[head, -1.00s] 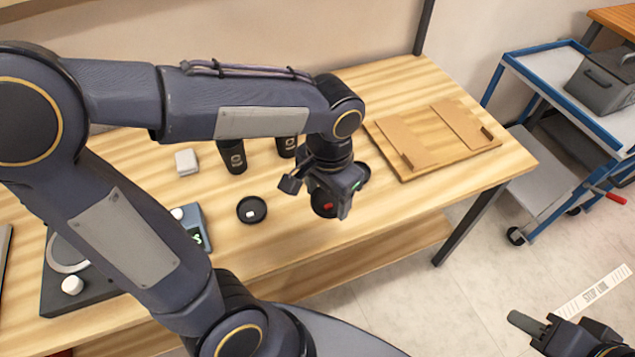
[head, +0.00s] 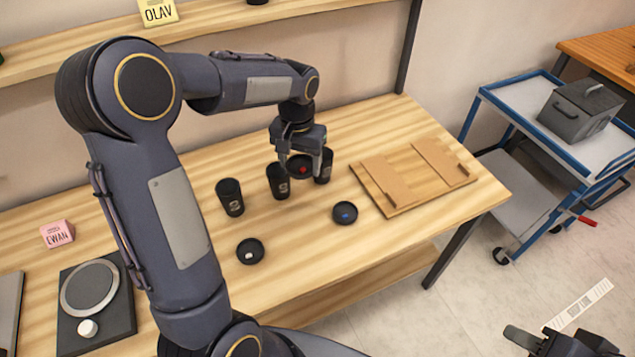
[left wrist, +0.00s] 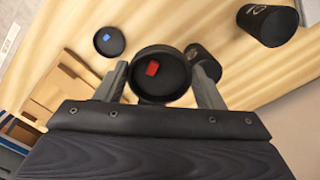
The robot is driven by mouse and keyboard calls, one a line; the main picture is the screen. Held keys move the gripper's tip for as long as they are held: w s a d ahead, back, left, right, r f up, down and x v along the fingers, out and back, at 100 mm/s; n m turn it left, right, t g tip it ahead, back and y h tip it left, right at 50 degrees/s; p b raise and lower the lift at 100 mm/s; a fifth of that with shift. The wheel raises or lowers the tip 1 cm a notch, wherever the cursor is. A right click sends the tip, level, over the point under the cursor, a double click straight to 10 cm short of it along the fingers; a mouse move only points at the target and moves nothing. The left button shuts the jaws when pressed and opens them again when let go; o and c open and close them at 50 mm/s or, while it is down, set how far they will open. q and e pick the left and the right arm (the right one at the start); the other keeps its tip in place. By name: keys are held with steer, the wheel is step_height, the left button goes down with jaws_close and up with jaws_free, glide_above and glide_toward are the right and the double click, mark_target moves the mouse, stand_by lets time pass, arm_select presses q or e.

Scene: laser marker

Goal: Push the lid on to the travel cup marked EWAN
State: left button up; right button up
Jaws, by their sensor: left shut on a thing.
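My left gripper (head: 302,160) is shut on a round black lid with a red mark (head: 301,168). It holds the lid level, in front of the rightmost black cup (head: 324,168); the lid is not seated on a cup. In the left wrist view the lid (left wrist: 160,88) sits between the fingers, with a cup (left wrist: 204,62) behind it. Two more black cups stand left of it, the middle one (head: 278,183) and the left one (head: 231,198). No names are readable on the cups. A pink EWAN card (head: 57,234) stands at left. My right gripper (head: 535,340) is low at right, partly cut off.
A lid with a blue mark (head: 345,213) and a lid with a white mark (head: 250,252) lie on the table. A wooden board (head: 400,207) lies at right. A dark device with a round plate (head: 120,330) is at left. A yellow OLAV card (head: 158,12) is on the shelf.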

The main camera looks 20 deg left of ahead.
arm_select(q)
steer(key=w+a+n+p, duration=0.2)
steer(key=w+a+p, duration=0.1)
steer(key=a, duration=0.6)
step_height(320, 180, down, 6)
steer(key=b, duration=0.5)
steer(key=shift+w+f, duration=0.25)
arm_select(e)
steer(key=shift+f, duration=0.4)
arm_select(q)
steer(key=shift+f, duration=0.15)
arm_select(e)
steer(key=shift+f, duration=0.1)
stand_by(0.5)
arm_select(q)
steer(key=o, duration=1.3)
